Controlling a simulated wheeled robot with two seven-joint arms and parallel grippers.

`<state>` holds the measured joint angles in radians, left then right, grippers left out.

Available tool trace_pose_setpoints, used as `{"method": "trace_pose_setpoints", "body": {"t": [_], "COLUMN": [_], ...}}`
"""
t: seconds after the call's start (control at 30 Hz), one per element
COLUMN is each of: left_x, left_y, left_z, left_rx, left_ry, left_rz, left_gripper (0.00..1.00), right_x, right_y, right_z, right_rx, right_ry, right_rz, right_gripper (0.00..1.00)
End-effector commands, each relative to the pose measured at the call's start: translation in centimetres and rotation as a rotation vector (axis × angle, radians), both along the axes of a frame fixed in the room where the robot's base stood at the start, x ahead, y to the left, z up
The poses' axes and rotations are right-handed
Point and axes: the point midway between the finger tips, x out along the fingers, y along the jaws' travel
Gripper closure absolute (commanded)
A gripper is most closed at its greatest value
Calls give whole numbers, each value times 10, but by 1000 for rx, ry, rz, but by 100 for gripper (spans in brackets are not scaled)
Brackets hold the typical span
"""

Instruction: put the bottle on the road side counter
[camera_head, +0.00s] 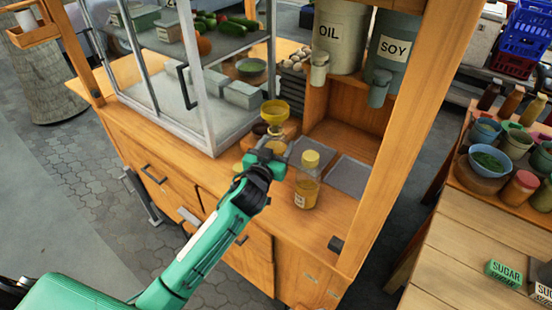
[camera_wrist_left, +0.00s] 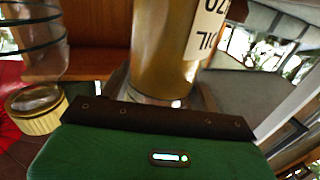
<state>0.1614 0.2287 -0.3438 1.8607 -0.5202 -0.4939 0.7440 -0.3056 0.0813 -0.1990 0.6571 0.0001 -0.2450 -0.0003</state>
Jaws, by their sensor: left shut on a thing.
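My left gripper (camera_head: 268,158) is shut above the wooden counter (camera_head: 270,205), beside the glass case. In the left wrist view, an amber bottle (camera_wrist_left: 160,50) with a white label stands up close behind the dark gripper edge. The grip itself is hidden there. In the head view, a yellow round-topped thing (camera_head: 275,108) shows just beyond the gripper; I cannot tell whether it is part of the held bottle. Another amber bottle with a yellow cap (camera_head: 307,182) stands upright on the counter, right of the gripper and apart from it. My right gripper is out of view.
The glass case (camera_head: 195,75) stands close on the left. A wooden post (camera_head: 400,130) rises on the right. OIL (camera_head: 340,35) and SOY (camera_head: 393,45) containers are at the back. A grey plate (camera_head: 349,176) lies right of the capped bottle. A side table (camera_head: 470,250) holds bowls and jars.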

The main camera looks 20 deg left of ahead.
Motion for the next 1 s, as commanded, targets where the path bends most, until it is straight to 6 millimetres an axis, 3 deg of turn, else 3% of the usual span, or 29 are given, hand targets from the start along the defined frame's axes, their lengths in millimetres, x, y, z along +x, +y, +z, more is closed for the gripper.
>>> {"method": "trace_pose_setpoints", "body": {"t": [0.4,0.8,0.83,0.93,1.0], "left_x": [0,0,0,0,0], "left_y": [0,0,0,0,0], "left_z": [-46,-51,-52,-51,-51], "left_rx": [-1,-1,-1,0,0], "left_ry": [-1,-2,0,0,0], "left_rz": [0,-1,-1,-1,-1], "left_gripper": [77,77,36,17,16], "right_x": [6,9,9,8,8], "right_y": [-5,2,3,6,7], "right_z": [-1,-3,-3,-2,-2], "right_rx": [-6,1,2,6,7], "right_ry": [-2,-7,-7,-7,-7], "right_rz": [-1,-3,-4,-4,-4], "right_gripper": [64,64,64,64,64]}}
